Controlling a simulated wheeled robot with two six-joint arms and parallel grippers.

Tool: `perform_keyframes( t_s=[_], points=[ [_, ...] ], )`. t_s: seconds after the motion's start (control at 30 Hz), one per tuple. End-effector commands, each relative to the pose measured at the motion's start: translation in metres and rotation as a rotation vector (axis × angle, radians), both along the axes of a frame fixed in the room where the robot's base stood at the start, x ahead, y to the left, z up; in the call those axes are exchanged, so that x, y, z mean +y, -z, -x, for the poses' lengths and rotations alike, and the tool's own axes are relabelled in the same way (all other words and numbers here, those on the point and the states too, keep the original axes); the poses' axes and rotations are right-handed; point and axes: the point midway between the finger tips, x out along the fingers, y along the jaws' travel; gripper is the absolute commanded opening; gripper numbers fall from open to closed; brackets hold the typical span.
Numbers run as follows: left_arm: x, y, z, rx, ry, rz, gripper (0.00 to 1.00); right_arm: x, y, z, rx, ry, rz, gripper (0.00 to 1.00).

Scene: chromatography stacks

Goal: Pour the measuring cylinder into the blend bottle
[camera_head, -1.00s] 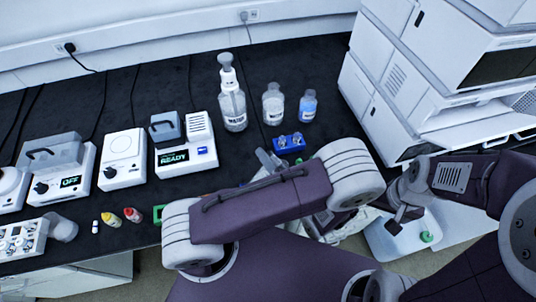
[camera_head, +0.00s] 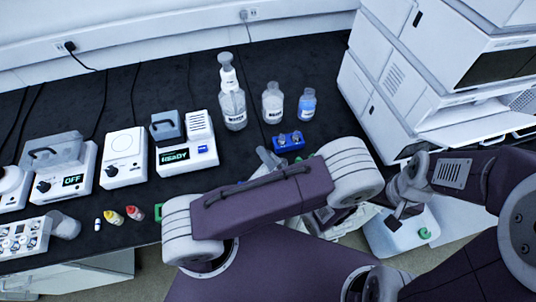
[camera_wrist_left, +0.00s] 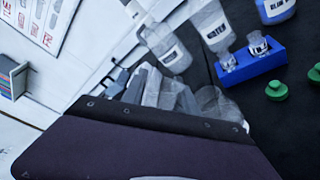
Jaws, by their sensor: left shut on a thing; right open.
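My left gripper (camera_wrist_left: 160,90) is shut on a clear, see-through vessel (camera_wrist_left: 213,105), which I take to be the measuring cylinder. It is blurred and partly hidden by the wrist, so its tilt and level cannot be told. In the head view my left gripper (camera_head: 268,158) is mostly behind my own forearm. A bottle with blue liquid (camera_head: 307,105), perhaps the blend bottle, stands upright at the back; its label is hard to read. It also shows at the top of the left wrist view (camera_wrist_left: 275,10). My right gripper (camera_head: 400,208) is open and empty at the right.
A clear bottle (camera_head: 272,104) and a wash bottle (camera_head: 232,108) stand left of the blue-liquid bottle. A blue vial rack (camera_head: 288,142) is in front. A device reading READY (camera_head: 187,155) is further left. Tall white instruments (camera_head: 425,80) bound the right. A bin (camera_head: 405,235) is below.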

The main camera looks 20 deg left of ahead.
Motion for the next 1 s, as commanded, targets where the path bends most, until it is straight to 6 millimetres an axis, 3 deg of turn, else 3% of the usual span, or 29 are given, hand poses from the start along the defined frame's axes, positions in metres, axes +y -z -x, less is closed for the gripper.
perform_keyframes(
  t_s=[1.0],
  points=[
    [-0.001, 0.001, -0.002, 0.167, 0.0, -0.111, 0.0, 0.0, -0.02, 0.0, 0.0, 0.0, 0.0, 0.98]
  ],
)
